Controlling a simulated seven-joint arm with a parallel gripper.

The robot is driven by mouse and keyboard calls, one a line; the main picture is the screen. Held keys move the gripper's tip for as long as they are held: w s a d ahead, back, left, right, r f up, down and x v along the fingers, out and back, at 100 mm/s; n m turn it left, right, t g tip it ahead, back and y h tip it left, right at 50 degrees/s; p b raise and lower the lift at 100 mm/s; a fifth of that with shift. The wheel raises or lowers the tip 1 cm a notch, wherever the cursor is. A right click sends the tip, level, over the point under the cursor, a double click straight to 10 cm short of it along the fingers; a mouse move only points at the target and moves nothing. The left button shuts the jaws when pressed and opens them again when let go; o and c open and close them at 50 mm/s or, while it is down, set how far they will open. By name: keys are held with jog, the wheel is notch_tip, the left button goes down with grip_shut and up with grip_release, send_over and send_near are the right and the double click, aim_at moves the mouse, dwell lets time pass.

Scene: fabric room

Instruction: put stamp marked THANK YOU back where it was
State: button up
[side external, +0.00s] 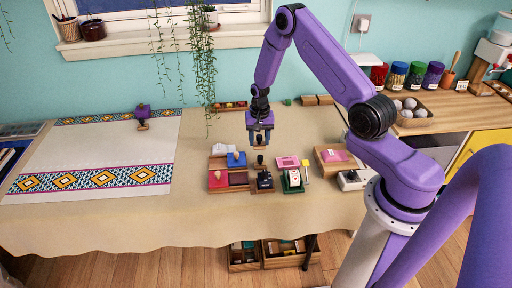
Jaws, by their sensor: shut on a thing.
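My gripper (260,141) hangs over the far side of the cluster of stamps and pads on the cloth-covered table. It is shut on a small brown and dark piece, apparently a stamp; no lettering on it can be read, so I cannot tell if it says THANK YOU. Just below it a dark knob handle (260,159) stands up. A black stamp block or pad (264,181) sits in front of that, beside a green-edged piece with a white and red card (293,179). Which spot belongs to the stamp cannot be told from this view.
A pink pad on wood (336,155) lies right. A purple stamp (142,114) stands on the patterned cloth runner (90,155) at left. Hanging plants (203,70) trail behind.

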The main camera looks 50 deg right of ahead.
aim_at(256, 155)
jog(key=shift+w+d+f, duration=0.25)
jog(key=shift+w+f, duration=0.65)
jog(key=shift+f, duration=1.8)
jog(key=shift+f, duration=0.1)
jog(key=o, duration=0.7)
jog(key=shift+o, duration=0.2)
